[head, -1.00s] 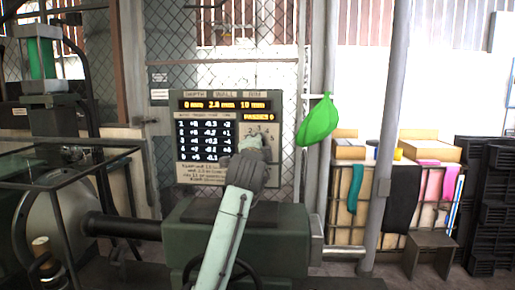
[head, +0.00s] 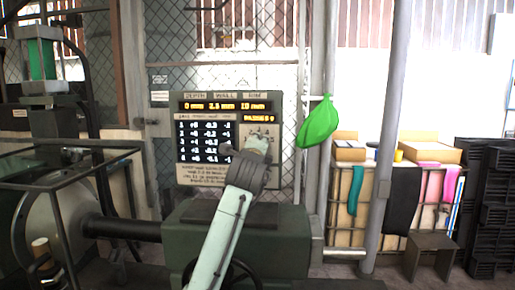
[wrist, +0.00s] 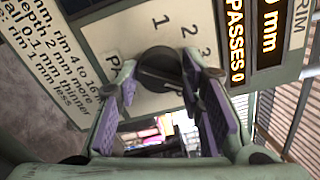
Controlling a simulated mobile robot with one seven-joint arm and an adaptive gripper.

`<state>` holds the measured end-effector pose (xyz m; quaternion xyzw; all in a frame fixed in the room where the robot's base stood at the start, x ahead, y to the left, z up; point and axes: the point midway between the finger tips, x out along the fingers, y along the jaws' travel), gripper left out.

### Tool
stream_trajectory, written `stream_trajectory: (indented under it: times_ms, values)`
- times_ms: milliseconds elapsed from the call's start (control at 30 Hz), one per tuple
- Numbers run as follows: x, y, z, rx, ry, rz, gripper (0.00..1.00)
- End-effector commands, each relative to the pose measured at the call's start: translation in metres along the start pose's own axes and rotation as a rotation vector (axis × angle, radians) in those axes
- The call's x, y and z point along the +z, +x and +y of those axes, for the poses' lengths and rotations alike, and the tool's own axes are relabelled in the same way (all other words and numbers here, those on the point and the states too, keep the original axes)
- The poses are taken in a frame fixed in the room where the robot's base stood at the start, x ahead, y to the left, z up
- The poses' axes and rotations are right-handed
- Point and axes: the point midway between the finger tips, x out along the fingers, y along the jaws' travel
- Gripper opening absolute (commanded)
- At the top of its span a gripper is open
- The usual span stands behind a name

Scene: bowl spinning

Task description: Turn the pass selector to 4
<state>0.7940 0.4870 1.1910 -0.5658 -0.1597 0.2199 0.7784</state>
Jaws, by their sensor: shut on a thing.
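The pass selector (wrist: 158,70) is a dark round knob on a cream panel, in the upper middle of the wrist view. Digits 1, 2 and 3 are printed around it. Which mark it points to cannot be told. My gripper (wrist: 160,82) has its purple-padded fingers on either side of the knob and is shut on it. In the head view my gripper (head: 257,146) is at the panel's right side and hides the knob. The passes display (wrist: 236,45) reads PASSES 0.
The control panel (head: 205,172) has amber readouts above a table of numbers. A green bag (head: 318,122) hangs right of it on a post. Dark green machinery (head: 265,240) stands below my gripper. A mesh fence (head: 225,45) is behind.

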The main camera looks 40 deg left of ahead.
Motion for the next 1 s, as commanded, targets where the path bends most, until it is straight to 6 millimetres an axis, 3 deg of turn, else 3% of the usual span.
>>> stream_trajectory:
  times_ms: [300,333,633,1000]
  values:
    - [-0.0005,-0.0002,-0.0013,-0.003,0.001,0.001,0.07]
    - [-0.0006,-0.0002,-0.0013,-0.003,0.001,0.001,0.35]
    - [-0.0005,-0.0001,-0.0006,-0.001,0.001,0.001,0.55]
    - [-0.0003,-0.005,-0.0007,-0.002,0.001,0.001,0.55]
